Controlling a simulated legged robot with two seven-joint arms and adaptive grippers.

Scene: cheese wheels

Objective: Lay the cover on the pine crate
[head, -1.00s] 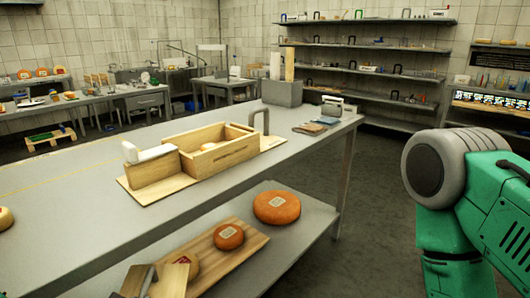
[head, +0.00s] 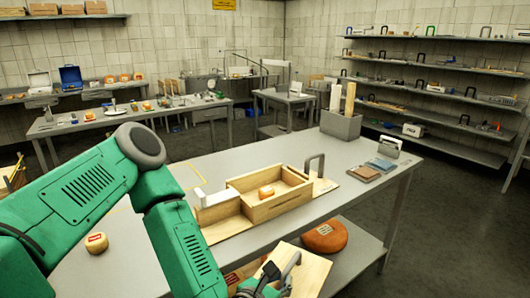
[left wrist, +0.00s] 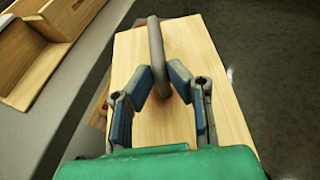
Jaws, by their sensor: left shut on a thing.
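The cover is a pale wooden panel (head: 310,274) with a grey arched handle, low in the head view, in front of the bench. My left gripper (head: 280,272) is shut on that handle. In the left wrist view, the gripper fingers (left wrist: 162,82) close on the handle, with the panel (left wrist: 215,72) below them. The pine crate (head: 283,206) stands on the bench, open at the top, with a small orange cheese (head: 266,192) inside. Part of the crate also shows in the left wrist view (left wrist: 25,65). The cover is apart from the crate. My right gripper is not in view.
An orange cheese wheel (head: 325,237) sits on the lower shelf.

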